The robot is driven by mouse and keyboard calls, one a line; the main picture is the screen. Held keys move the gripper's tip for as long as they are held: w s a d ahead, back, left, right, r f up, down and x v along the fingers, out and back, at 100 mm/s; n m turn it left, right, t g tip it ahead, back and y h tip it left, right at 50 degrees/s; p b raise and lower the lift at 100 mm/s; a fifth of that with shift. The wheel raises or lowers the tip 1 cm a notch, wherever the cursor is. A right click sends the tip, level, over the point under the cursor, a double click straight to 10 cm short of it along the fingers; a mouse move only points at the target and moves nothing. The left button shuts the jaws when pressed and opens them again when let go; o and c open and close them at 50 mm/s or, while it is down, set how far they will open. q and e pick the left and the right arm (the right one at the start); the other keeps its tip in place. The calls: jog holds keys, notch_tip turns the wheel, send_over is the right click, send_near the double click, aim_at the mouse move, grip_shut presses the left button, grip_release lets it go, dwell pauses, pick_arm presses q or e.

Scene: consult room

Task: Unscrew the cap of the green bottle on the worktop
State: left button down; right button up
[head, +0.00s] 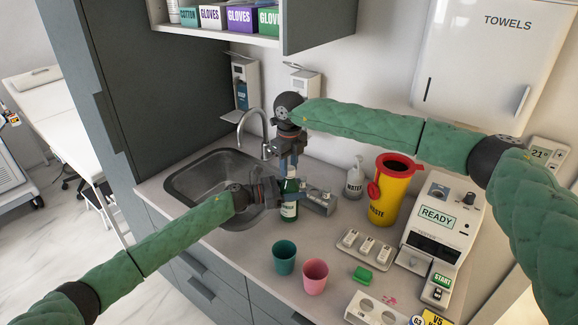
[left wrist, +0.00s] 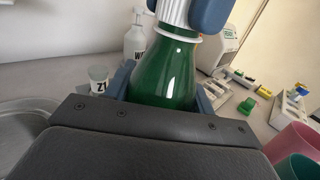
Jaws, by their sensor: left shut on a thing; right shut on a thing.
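The green bottle (head: 289,209) stands upright on the worktop (head: 233,245), just right of the sink. My left gripper (head: 284,193) comes in from the left and is shut around the bottle's body. In the left wrist view the green bottle (left wrist: 165,75) rises between the blue fingers. Its white ribbed cap (left wrist: 174,12) is on the neck, with my right gripper's blue fingers (left wrist: 190,14) at it. In the head view my right gripper (head: 290,165) points down from above and is shut on the cap, which it mostly hides there.
The sink (head: 185,182) with its tap lies left of the bottle. A teal cup (head: 284,262) and a pink cup (head: 314,282) stand in front.

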jog(key=n, duration=0.7)
jog(key=shift+s+a+r, duration=0.1)
jog(key=n, duration=0.6)
jog(key=shift+s+n, duration=0.1)
jog(key=shift+n, duration=0.3)
jog(key=n, duration=0.6)
jog(key=shift+d+n, duration=0.2)
jog(key=shift+n, duration=0.2)
jog(key=n, duration=0.4)
jog(key=shift+d, duration=0.1)
jog(key=n, duration=0.3)
jog(key=shift+d, duration=0.1)
jog(key=shift+r, duration=0.2)
jog(key=shift+r, duration=0.8)
